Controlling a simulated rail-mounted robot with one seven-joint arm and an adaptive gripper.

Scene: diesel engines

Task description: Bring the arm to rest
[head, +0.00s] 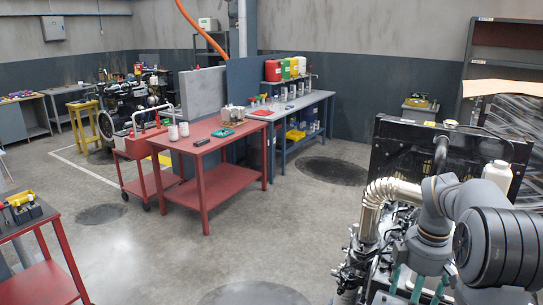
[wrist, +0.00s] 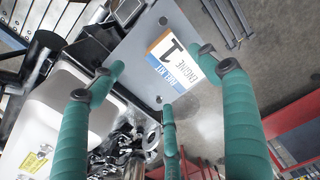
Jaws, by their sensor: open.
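My arm reaches in from the right edge of the head view, over an engine (head: 372,240) with a ribbed metal pipe (head: 392,192). My gripper (head: 412,285) points down there, its green fingers partly cut off by the lower edge. In the wrist view my gripper (wrist: 158,75) has its green fingers spread wide apart with nothing between them. Whether any finger touches the plate or engine cannot be told.
A black radiator frame (head: 400,150) and a white bottle (head: 497,175) stand close to my arm. A red table (head: 205,148) and a blue-grey bench (head: 300,105) stand farther back. A red table (head: 40,280) is at lower left. The floor (head: 150,240) between is clear.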

